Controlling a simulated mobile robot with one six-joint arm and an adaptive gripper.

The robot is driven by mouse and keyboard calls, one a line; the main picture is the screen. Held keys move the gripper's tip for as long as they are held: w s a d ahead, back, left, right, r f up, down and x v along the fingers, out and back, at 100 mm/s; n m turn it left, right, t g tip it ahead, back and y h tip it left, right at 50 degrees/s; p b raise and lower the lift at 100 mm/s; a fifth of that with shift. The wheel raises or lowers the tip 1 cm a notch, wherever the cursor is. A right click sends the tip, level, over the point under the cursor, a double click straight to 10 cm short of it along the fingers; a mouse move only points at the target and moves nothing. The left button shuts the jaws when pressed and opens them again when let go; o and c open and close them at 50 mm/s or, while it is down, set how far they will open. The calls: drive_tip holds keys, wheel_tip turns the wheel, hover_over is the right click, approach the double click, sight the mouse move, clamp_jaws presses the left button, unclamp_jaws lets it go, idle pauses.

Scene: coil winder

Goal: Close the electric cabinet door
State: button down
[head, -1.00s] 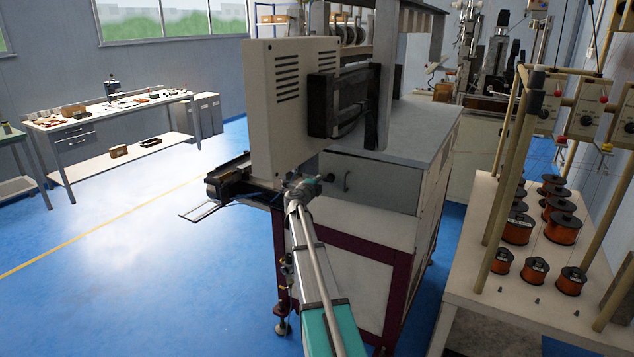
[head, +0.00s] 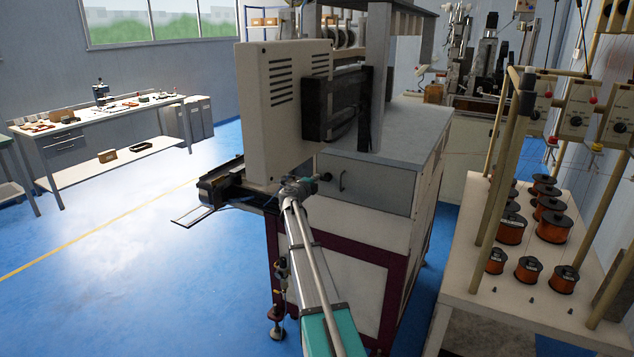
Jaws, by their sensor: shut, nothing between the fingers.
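A grey panel (head: 385,186) with a dark curved handle (head: 342,181) is on the front of the machine, just below its grey top. It looks like the cabinet door; I cannot tell whether it is fully closed. A cream vented box (head: 268,115) stands upright to its left and above. My gripper (head: 322,178) is shut and empty, at the end of my arm just left of the handle and below the vented box. It is small in the picture, and I cannot tell whether it touches the panel.
A dark unit (head: 333,103) juts from the right of the vented box. A bench (head: 470,283) with copper spools stands at the right. Blue floor (head: 120,270) is clear at the left.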

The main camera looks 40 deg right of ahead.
drive_tip(key=shift+w+d+r+g, duration=0.2)
drive_tip(key=shift+w+d+g, duration=0.2)
drive_tip(key=shift+d, duration=0.15)
drive_tip(key=shift+r, duration=0.1)
drive_tip(key=v, duration=1.5)
drive_tip(key=shift+s+f+m, duration=0.25)
drive_tip(key=shift+f+m, duration=0.05)
drive_tip(key=shift+f, duration=0.1)
